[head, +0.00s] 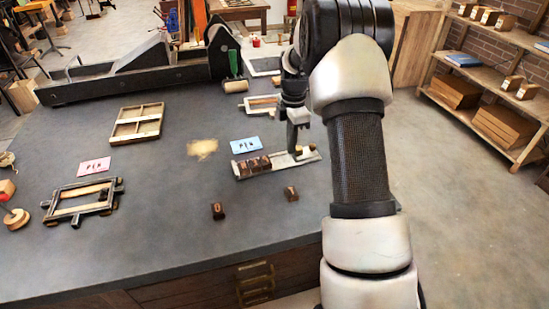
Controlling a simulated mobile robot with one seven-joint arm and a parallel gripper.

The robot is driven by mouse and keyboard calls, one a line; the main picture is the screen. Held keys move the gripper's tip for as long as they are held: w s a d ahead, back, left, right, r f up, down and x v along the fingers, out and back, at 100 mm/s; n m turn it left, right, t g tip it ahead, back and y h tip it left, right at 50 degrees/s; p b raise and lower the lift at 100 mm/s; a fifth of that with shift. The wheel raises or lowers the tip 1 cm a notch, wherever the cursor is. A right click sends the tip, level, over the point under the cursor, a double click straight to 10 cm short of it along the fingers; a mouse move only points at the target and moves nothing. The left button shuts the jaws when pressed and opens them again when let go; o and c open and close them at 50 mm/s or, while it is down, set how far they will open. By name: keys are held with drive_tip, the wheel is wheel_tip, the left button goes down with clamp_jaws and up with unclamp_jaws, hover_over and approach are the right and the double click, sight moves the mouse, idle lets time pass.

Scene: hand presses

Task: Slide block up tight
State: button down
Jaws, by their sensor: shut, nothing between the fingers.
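A long pale metal tray (283,167) with a low back wall lies on the grey table, running from lower left to upper right. Several dark brown blocks (254,166) sit side by side in its left part. My gripper (297,151) points down over the right part of the tray, to the right of the blocks. It is shut and empty. I cannot tell whether its tips touch the tray or a block. Two small loose dark blocks lie on the table in front of the tray, one at front left (218,211) and one nearer the tray (291,194).
A blue lettered card (246,145) lies behind the tray. A pink card (95,166), a dark frame (83,202) and a wooden divided frame (137,124) are to the left. A large black press (140,72) stands at the back. The table's front centre is mostly clear.

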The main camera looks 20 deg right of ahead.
drive_tip(key=shift+w+d+p, duration=0.1)
drive_tip(key=shift+d+p, duration=0.35)
drive_tip(key=shift+d, duration=2.15)
idle(2.0)
drive_tip(key=c, duration=1.6)
unclamp_jaws()
drive_tip(key=shift+a+r, duration=0.1)
drive_tip(key=shift+r+p, duration=2.35)
drive_tip(key=shift+r, duration=1.05)
drive_tip(key=shift+r, duration=0.1)
